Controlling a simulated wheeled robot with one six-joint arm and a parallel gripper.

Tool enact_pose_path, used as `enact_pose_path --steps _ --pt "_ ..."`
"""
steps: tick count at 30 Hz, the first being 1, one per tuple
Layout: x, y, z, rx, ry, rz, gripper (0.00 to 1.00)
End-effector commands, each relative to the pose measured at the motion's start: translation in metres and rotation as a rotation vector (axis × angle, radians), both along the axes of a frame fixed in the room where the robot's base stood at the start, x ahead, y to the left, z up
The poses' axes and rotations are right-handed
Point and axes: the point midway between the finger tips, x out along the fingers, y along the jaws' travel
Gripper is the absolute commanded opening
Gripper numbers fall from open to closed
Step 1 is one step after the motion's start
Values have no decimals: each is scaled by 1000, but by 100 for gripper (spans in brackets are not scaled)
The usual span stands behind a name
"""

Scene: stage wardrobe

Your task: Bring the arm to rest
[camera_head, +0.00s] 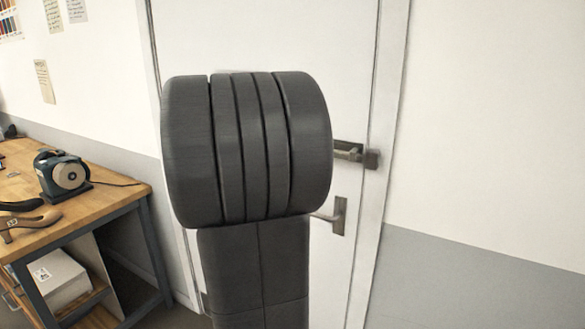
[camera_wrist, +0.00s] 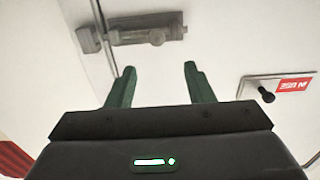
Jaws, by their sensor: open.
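My gripper (camera_wrist: 159,68) shows in the wrist view with its two green fingers apart and nothing between them. Beyond the fingertips is a pale door surface with a metal bolt latch (camera_wrist: 145,32), apart from the fingers. In the head view my dark grey arm fills the middle, raised in front of a white door (camera_head: 345,60). My gripper is hidden behind the arm there. The latch (camera_head: 352,153) and a lever handle (camera_head: 337,216) show to the right of the arm, the handle partly covered.
A wooden workbench (camera_head: 112,185) stands at the left, with a bench grinder (camera_head: 62,176) and a shoe (camera_head: 28,223) on it. A white box (camera_head: 58,278) sits on its lower shelf. A red sign (camera_wrist: 294,85) shows upside down in the wrist view. Bare wall (camera_head: 490,120) lies right of the door.

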Motion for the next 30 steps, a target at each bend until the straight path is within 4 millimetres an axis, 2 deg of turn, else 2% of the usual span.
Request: enact_pose_path --steps 5,21,26,30 --pt "14 -10 0 1 1 -3 48" --pt "97 -67 1 1 1 -5 48" --pt "113 -78 0 0 1 -4 48" --pt "110 -84 -1 0 0 -3 48"
